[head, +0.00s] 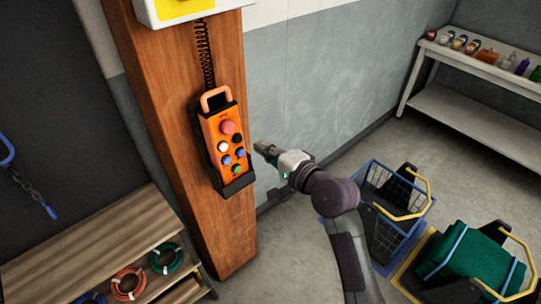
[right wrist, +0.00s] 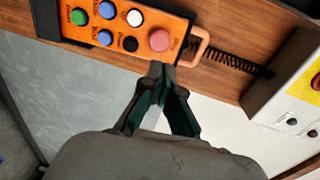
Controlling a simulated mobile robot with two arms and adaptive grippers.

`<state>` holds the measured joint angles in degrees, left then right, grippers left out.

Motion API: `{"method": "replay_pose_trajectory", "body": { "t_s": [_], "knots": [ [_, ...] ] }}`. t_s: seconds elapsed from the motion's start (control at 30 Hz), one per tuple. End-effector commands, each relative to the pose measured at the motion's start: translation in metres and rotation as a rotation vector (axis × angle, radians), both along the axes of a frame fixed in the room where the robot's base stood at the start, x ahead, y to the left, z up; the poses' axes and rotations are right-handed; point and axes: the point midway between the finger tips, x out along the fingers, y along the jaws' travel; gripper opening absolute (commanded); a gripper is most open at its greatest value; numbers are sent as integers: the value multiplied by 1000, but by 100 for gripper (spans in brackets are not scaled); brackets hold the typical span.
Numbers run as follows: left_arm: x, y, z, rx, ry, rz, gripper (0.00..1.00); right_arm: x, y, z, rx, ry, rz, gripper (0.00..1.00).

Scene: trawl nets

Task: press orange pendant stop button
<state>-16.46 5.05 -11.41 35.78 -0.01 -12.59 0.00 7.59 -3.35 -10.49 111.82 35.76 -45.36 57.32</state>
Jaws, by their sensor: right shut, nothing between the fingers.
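The orange pendant (head: 211,124) hangs in a black holder on a wooden post, with a coiled black cord above it. Its large pinkish-red button (head: 227,127) is at the top of the face, above white, black, blue and green buttons. In the right wrist view the pendant (right wrist: 177,30) lies across the top, and the red button (right wrist: 160,40) is just beyond my fingertips. My right gripper (head: 262,147) is shut and empty, to the right of the pendant in the head view. In the right wrist view its fingertips (right wrist: 158,70) appear close below the red button; contact is not visible. My left gripper is out of view.
The wooden post (head: 178,100) carries a white and yellow box (head: 190,10) above the pendant. A wooden bench (head: 90,250) with coloured rings is at lower left. Wire baskets (head: 392,235) stand on the floor at right. A shelf (head: 480,60) with bottles is at the back right.

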Motion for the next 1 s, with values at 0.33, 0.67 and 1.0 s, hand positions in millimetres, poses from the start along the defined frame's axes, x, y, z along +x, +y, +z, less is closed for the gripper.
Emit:
{"method": "replay_pose_trajectory", "body": {
  "t_s": [0.33,0.67,1.0],
  "knots": [
    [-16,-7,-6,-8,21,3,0,-17,-13,3,0,0,0,0],
    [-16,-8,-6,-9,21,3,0,-17,-13,3,1,1,0,0],
    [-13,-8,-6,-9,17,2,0,-17,-12,3,1,1,0,0]
  ]
}}
